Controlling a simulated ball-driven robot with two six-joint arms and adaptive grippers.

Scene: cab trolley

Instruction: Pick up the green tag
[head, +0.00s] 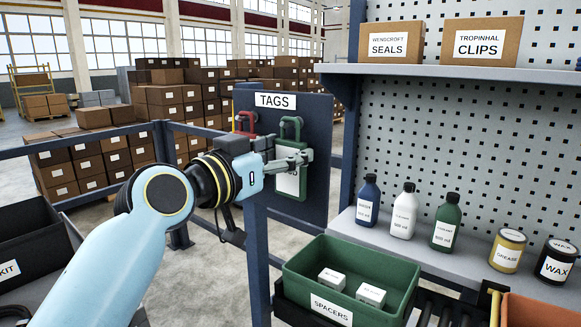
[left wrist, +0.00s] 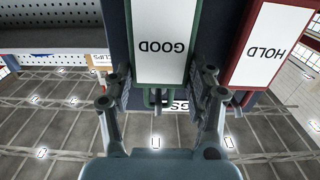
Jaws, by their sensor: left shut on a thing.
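The green tag (head: 291,192) hangs upright on the dark blue TAGS board (head: 316,150) in the head view. It has a white label that reads GOOD, upside down in the left wrist view (left wrist: 161,45). My left gripper (head: 300,160) is at the tag's upper part, shut on it. In the left wrist view the fingers (left wrist: 161,92) lie on either side of the tag's narrow hook end. A red tag (head: 244,122) hangs beside it to the left, partly hidden behind my gripper; its HOLD label shows in the left wrist view (left wrist: 268,48). My right gripper is not in view.
A green SPACERS bin (head: 378,265) with white boxes stands below right. Several bottles and tins, such as a blue bottle (head: 368,201), stand on the lower shelf. Blue rails (head: 98,141) run at left.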

